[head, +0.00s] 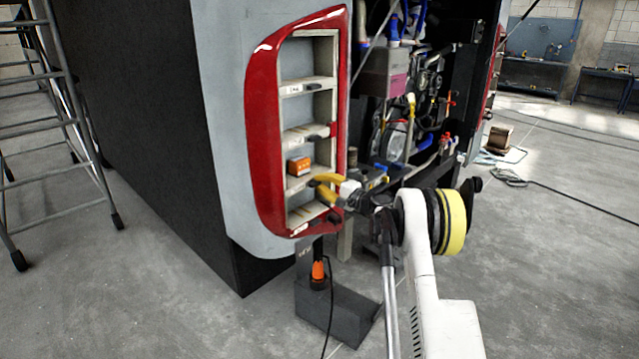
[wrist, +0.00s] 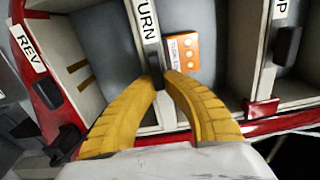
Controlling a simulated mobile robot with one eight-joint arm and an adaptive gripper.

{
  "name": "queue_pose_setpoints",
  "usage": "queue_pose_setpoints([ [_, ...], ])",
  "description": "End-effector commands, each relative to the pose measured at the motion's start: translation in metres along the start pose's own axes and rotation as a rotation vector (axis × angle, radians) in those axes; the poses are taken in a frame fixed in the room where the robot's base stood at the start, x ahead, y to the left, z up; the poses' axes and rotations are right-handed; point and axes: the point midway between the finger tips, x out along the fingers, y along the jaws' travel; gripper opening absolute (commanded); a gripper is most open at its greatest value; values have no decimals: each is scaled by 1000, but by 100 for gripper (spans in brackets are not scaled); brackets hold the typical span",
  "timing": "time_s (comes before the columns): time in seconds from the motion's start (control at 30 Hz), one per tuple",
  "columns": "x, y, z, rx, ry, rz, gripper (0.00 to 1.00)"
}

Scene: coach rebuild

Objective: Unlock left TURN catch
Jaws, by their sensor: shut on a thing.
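In the wrist view the TURN catch (wrist: 156,70) is a small dark piece at the end of the shelf strip labelled TURN (wrist: 148,22). My gripper (wrist: 162,78) has two yellow ribbed fingers, with their tips closed on this catch from both sides. Most of the catch is hidden between the tips, so I cannot tell which way it is turned. In the head view my gripper (head: 318,188) reaches into the lower part of the red-framed lamp housing (head: 262,110), and the catch cannot be made out there.
An orange block (wrist: 183,52) sits in the compartment just right of the catch. The REV label (wrist: 28,48) and a dark catch (wrist: 66,140) lie left; another dark catch (wrist: 287,46) lies right. The open engine bay (head: 410,90) is beside the housing; a ladder (head: 65,120) stands left.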

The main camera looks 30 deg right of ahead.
Motion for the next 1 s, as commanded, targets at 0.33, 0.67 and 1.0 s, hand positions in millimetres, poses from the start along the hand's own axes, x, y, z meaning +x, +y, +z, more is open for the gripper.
queue_pose_setpoints([
  [0.33,0,0,0,-1,0,0,33],
  [0.67,-17,0,-1,-1,2,0,33],
  [1.0,-90,0,0,-1,2,0,33],
])
